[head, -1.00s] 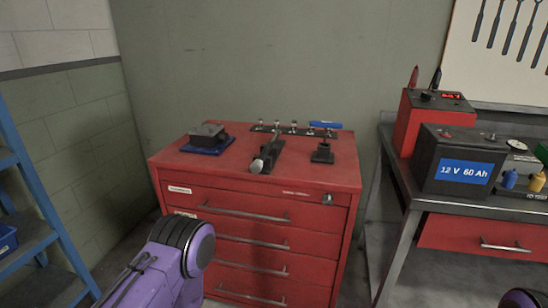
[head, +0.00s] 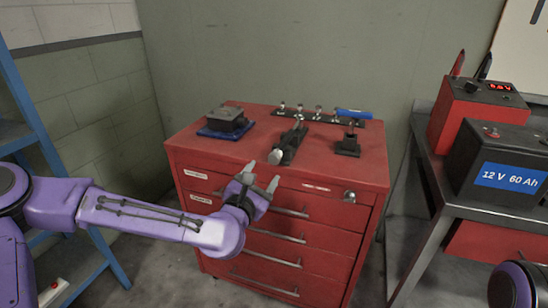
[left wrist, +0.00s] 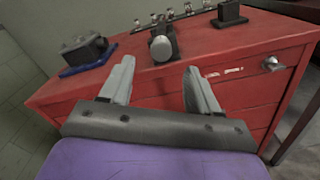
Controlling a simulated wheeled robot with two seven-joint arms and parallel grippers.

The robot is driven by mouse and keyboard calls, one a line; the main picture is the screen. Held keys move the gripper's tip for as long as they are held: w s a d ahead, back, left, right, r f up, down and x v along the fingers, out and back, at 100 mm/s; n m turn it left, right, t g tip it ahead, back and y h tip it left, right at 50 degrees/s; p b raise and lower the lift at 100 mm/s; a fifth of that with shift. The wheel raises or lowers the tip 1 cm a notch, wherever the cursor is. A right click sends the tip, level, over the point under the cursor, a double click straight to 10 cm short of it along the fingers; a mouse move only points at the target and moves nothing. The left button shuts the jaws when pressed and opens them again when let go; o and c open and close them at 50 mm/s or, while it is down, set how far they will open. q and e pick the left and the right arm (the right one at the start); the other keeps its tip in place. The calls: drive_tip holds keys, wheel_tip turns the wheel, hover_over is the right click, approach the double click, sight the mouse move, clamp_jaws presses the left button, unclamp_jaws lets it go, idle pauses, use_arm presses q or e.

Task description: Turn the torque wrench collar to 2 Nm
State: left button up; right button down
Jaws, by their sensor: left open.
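The torque wrench (head: 290,143) seems to be the dark, silver-ended tool lying in a black cradle on top of the red tool cabinet (head: 265,128). In the left wrist view its round grey end (left wrist: 161,46) points at the camera. I cannot read any scale on the collar. My left gripper (head: 261,175) is open and empty in front of the cabinet's top front edge, short of the wrench. In the left wrist view the two fingers (left wrist: 160,75) stand apart, with the wrench end beyond and between their tips. My right gripper is not in view.
A dark block on a blue base (head: 224,123) sits at the cabinet's left. A small black stand (head: 348,145) is to the right. A rack of sockets (head: 318,117) and a blue item (head: 354,113) lie behind. A bench with a battery (head: 500,165) stands at right, blue shelving (head: 45,130) at left.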

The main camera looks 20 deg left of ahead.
sight(274, 160)
use_arm(q)
drive_tip(key=w, duration=0.3)
drive_tip(key=w+p, duration=0.1)
drive_tip(key=w, duration=0.2)
drive_tip(key=w+p, duration=0.1)
drive_tip(key=w, duration=0.2)
drive_tip(key=shift+w+d+f, duration=0.2)
drive_tip(key=shift+w+d, duration=0.05)
drive_tip(key=shift+w, duration=0.15)
drive_tip(key=c, duration=1)
